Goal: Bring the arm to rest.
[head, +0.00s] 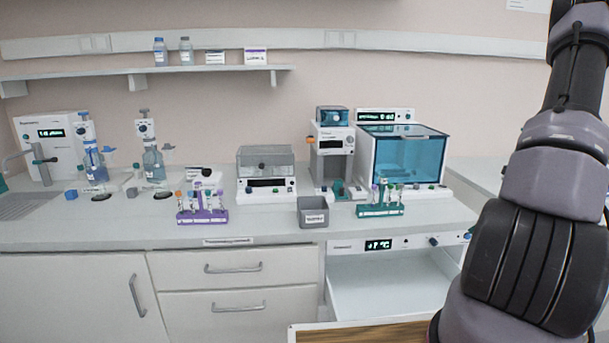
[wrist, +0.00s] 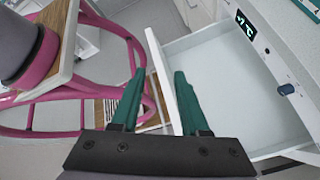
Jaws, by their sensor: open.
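My arm (head: 560,180) stands along the right side of the head view, in front of the bench's right end. Its gripper is out of that view. The fingers lie across the front edge of an open white drawer (wrist: 240,85) in this view. I cannot tell their height above it. The drawer also shows below the bench in the head view (head: 385,285), and its visible floor is empty.
On the bench (head: 270,233) stand a purple tube rack (head: 203,216), a grey bin (head: 313,213), a green tube rack (head: 380,210) and several instruments. A display panel (head: 395,244) sits above the drawer. A pink tubular frame (wrist: 75,93) fills the wrist view's left.

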